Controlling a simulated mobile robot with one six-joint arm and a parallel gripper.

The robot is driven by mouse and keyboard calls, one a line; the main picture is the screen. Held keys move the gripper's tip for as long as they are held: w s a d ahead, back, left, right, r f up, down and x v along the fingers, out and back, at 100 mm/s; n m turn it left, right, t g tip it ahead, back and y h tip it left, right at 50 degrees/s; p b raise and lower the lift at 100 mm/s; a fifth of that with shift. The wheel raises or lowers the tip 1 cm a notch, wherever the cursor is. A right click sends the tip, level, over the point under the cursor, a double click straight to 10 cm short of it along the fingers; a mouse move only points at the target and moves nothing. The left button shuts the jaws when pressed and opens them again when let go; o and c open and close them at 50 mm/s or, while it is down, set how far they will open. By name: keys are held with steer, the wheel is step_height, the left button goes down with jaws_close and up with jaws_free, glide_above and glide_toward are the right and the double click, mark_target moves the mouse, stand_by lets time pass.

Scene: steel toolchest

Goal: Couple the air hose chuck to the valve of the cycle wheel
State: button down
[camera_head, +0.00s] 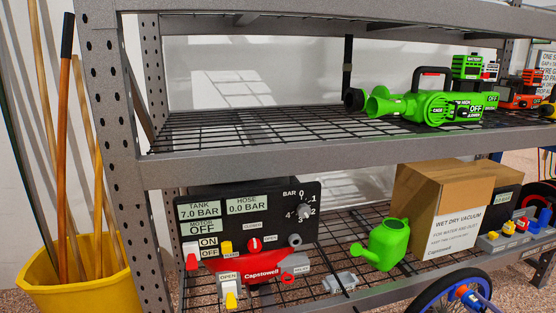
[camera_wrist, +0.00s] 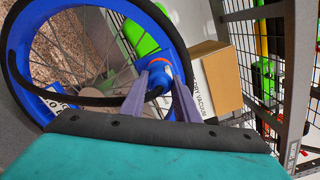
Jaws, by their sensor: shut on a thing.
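The cycle wheel (camera_wrist: 82,52) fills the upper left of the wrist view, with a black tyre, blue rim and thin spokes. My gripper (camera_wrist: 161,80) is shut on a blue piece with an orange ring, seemingly the air hose chuck (camera_wrist: 156,66), beside the right side of the blue rim. A black hose-like band (camera_wrist: 75,98) curves across the wheel towards it. The valve is not distinguishable, so I cannot tell whether chuck and valve touch. The head view shows part of the wheel's black tyre (camera_head: 424,297) at the bottom right, with blue and red parts there.
The red compressor (camera_head: 262,274) stands on the lower shelf under a panel (camera_head: 262,212) reading tank 7.0 bar, hose 0.0 bar, motor off. A green watering can (camera_head: 388,246) and cardboard box (camera_head: 425,190) stand right of it. A yellow bucket (camera_head: 85,292) is left.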

steer(key=shift+w+a+f+m+p, duration=0.15)
steer(key=shift+m+p, duration=1.3)
steer(key=shift+p, duration=0.9)
steer(key=shift+s+a+r+m+p, duration=0.1)
steer(key=shift+m+p, duration=1.35)
steer(key=shift+p, duration=0.9)
stand_by(0.4)
